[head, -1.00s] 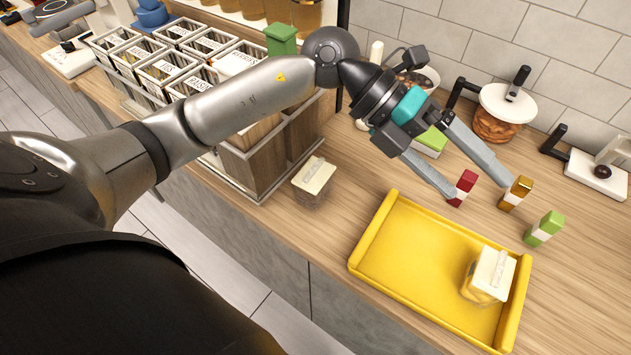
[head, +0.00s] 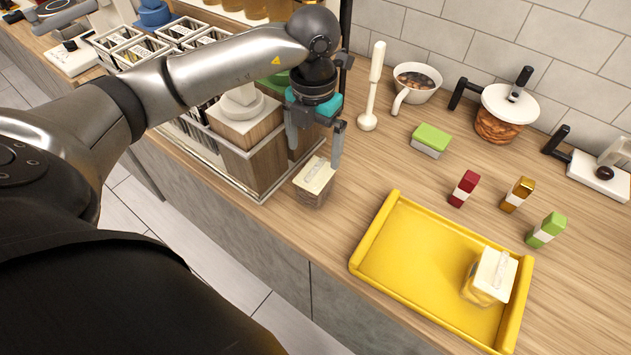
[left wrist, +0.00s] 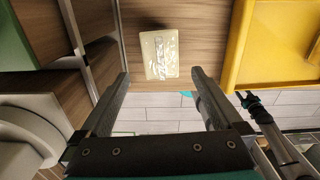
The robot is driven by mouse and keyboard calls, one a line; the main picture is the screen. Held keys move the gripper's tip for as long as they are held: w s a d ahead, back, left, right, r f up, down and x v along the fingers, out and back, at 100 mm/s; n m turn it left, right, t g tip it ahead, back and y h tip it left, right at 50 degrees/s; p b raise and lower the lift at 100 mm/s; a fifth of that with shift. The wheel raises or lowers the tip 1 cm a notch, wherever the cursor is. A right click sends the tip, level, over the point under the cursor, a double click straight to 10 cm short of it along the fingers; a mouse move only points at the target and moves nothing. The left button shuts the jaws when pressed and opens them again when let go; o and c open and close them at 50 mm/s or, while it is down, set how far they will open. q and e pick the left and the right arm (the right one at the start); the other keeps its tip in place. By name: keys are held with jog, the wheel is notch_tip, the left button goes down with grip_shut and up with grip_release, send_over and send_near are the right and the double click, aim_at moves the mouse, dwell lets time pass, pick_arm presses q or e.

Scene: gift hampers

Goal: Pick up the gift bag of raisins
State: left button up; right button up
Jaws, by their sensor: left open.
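A small clear bag with dark brown contents and a cream top label, which looks like the gift bag of raisins (head: 314,182), stands on the counter beside the wooden rack. In the left wrist view the bag (left wrist: 160,54) shows its label from above; I cannot read it surely. My left gripper (head: 316,152) is open above the bag, fingers pointing down. In the left wrist view its fingertips (left wrist: 160,74) are spread wider than the bag, with nothing between them. What looks like part of my right arm shows small at the lower right there; its jaws are unclear.
A yellow tray (head: 384,222) holding another labelled bag (head: 490,277) lies to the right. The wooden rack (head: 251,165) stands close on the left. Red (head: 463,188), gold (head: 517,194) and green (head: 545,230) small boxes stand behind the tray. Counter between bag and tray is clear.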

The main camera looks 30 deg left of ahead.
aim_at(316, 171)
pick_arm(q)
jog(key=f, duration=0.8)
jog(key=shift+w, duration=0.2)
jog(key=shift+r, duration=0.1)
jog(key=c, duration=1.5)
jog(key=shift+r, duration=0.15)
notch_tip(316, 171, up, 20)
jog(key=shift+f+p, duration=0.1)
jog(key=shift+p, duration=0.45)
